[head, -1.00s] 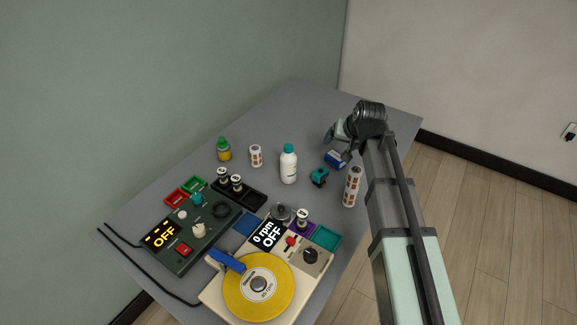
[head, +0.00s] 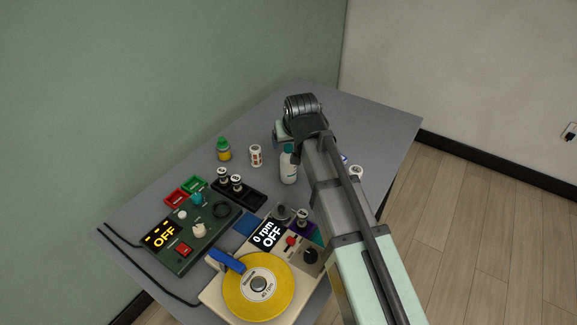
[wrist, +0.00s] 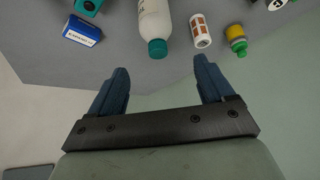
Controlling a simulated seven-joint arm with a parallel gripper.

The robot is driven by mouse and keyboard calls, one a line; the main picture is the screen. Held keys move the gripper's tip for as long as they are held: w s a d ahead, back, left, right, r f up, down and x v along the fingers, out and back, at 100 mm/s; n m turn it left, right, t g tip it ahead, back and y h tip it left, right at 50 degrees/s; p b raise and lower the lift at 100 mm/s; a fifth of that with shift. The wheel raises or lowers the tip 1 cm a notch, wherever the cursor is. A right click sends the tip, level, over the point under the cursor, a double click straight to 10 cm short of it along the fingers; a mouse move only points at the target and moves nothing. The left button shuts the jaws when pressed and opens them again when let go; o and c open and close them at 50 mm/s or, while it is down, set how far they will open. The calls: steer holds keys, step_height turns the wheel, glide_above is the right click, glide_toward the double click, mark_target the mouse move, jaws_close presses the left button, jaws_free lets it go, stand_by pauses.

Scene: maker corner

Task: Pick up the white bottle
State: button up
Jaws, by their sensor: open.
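The white bottle (head: 288,168) with a teal cap stands upright on the grey table, partly hidden behind my arm in the head view. In the wrist view the bottle (wrist: 154,22) shows at the top centre, its cap pointing toward my gripper. My gripper (wrist: 157,82) is open, its two blue fingers spread wide with nothing between them. The bottle lies ahead of the fingertips, roughly in line with the gap and apart from them. In the head view the fingers are mostly hidden by my wrist.
A white-and-brown cylinder (wrist: 200,30) and a yellow bottle with a green cap (wrist: 237,40) stand to one side of the bottle. A blue box (wrist: 82,31) and a teal object (wrist: 88,5) are on the other. A turntable (head: 258,285) and control box (head: 190,232) occupy the table's front.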

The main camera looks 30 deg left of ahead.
mark_target(289, 146)
steer(key=x, duration=0.5)
steer(key=shift+w+a+f, duration=0.1)
steer(key=shift+w+f, duration=0.05)
steer(key=shift+f, duration=0.05)
steer(key=shift+w+x, duration=0.1)
steer(key=shift+x, duration=1.25)
steer(key=shift+w+x, duration=0.15)
steer(key=shift+x, duration=1.15)
steer(key=shift+r, duration=0.1)
jaws_close()
